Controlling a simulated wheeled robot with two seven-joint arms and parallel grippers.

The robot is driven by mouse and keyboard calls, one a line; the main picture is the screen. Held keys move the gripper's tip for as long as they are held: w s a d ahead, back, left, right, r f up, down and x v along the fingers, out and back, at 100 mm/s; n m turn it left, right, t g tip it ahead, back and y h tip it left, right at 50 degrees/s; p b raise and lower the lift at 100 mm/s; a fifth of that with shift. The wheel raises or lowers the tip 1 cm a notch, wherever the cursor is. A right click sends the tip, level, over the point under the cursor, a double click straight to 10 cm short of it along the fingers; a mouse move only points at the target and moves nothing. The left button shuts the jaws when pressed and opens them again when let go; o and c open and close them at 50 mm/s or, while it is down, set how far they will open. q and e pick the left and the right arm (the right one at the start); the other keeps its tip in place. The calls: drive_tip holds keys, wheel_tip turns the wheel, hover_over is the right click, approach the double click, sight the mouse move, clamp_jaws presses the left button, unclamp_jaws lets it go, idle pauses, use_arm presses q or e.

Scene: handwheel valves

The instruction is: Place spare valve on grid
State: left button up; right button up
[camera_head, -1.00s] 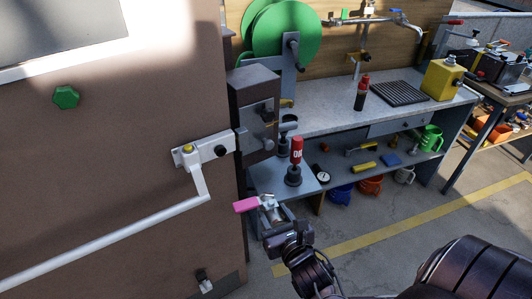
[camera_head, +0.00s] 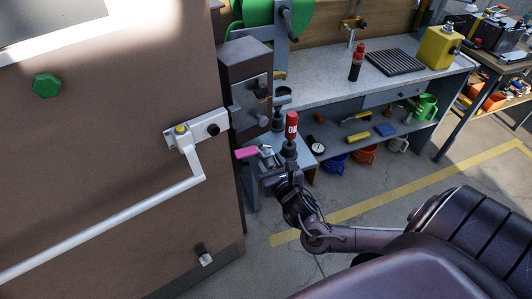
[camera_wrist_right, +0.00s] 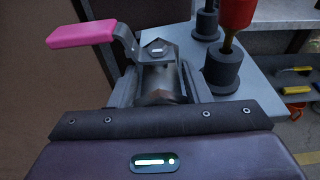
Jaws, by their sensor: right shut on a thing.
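The spare valve, with a pink lever handle (camera_head: 247,153) and a metal body, is held in my right gripper (camera_head: 268,168). In the right wrist view the valve's metal body (camera_wrist_right: 160,72) sits between the two fingers, with its pink handle pointing left. My right gripper is shut on it, in front of the lower side shelf near the door. The dark ribbed grid (camera_head: 395,62) lies flat on the workbench top, farther back and to the right, with nothing on it. My left gripper is not in view.
A red-topped valve (camera_head: 291,127) stands on the low side shelf, close beyond the gripper. A red-capped bottle (camera_head: 357,62) stands left of the grid and a yellow box (camera_head: 438,47) right of it. The brown door with a white lever (camera_head: 185,140) is at left.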

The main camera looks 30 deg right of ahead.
sight(266, 151)
drive_tip(key=w, duration=0.2)
drive_tip(key=w+d, duration=0.1)
drive_tip(key=w, duration=0.1)
drive_tip(key=shift+w+r, duration=0.15)
drive_tip(key=shift+s+f+p, duration=0.2)
drive_tip(key=shift+f+p, duration=0.15)
drive_tip(key=shift+f, duration=0.15)
drive_tip(key=o, duration=1.4)
drive_tip(key=v, duration=1.2)
drive_tip(key=shift+s, duration=0.1)
